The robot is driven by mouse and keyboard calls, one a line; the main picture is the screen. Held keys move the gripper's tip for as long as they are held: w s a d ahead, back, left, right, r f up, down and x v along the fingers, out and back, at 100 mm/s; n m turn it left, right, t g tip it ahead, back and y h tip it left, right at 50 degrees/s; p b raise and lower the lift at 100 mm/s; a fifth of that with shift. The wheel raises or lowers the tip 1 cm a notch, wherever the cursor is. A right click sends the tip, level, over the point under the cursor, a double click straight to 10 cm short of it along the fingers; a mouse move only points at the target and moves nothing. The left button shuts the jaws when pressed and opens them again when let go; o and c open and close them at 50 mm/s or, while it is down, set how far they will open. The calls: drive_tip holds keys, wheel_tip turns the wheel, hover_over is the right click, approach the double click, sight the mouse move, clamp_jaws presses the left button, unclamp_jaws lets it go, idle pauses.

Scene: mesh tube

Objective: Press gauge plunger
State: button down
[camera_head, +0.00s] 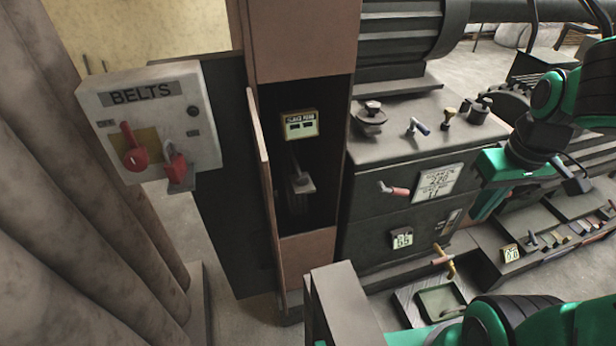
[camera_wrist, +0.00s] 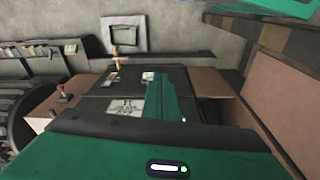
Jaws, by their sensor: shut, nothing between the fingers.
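A small lit display (camera_head: 300,124) with lettering too small to read surely hangs inside a dark open recess in the tall brown column in the head view. Below it, a short rod with a grey block (camera_head: 301,184) stands in the recess; it looks like the gauge plunger, but I cannot be sure. My green gripper (camera_head: 484,206) is at the right, beside the dark machine cabinet and well apart from the recess. In the wrist view my gripper (camera_wrist: 165,98) is shut and empty, its fingers reaching over the cabinet. The wrist view does not clearly show the plunger.
A brown door (camera_head: 263,185) stands open at the recess's left edge. A BELTS box (camera_head: 150,120) with red levers is left of it. The dark cabinet (camera_head: 385,225) carries knobs, levers and labels. A tray (camera_head: 440,301) lies low in front. Pleated grey drapery-like columns fill the left.

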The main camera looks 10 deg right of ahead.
sight(303, 180)
drive_tip(key=w+a+f+n+t+y, duration=0.1)
drive_tip(key=w+a+n+y, duration=0.1)
drive_tip(key=w+a+n, duration=0.3)
drive_tip(key=w+a+f+n+t+y, duration=0.1)
drive_tip(key=w+a+n, duration=0.4)
drive_tip(key=a, duration=0.7)
drive_tip(key=w+a+f+n+t+y, duration=0.1)
drive_tip(key=w+a+f+n+y, duration=0.1)
drive_tip(key=w+a+n, duration=0.3)
drive_tip(key=a+f+n, duration=0.1)
drive_tip(key=a+n, duration=0.2)
drive_tip(key=a, duration=0.1)
drive_tip(key=shift+w+n+y, duration=0.25)
drive_tip(key=shift+n+y, duration=0.05)
drive_tip(key=shift+f, duration=0.25)
drive_tip(key=w+a+f, duration=0.5)
drive_tip(key=w+f, duration=0.2)
drive_tip(key=shift+w+a+f, duration=0.15)
drive_tip(key=shift+w+f, duration=0.2)
drive_tip(key=shift+w, duration=0.05)
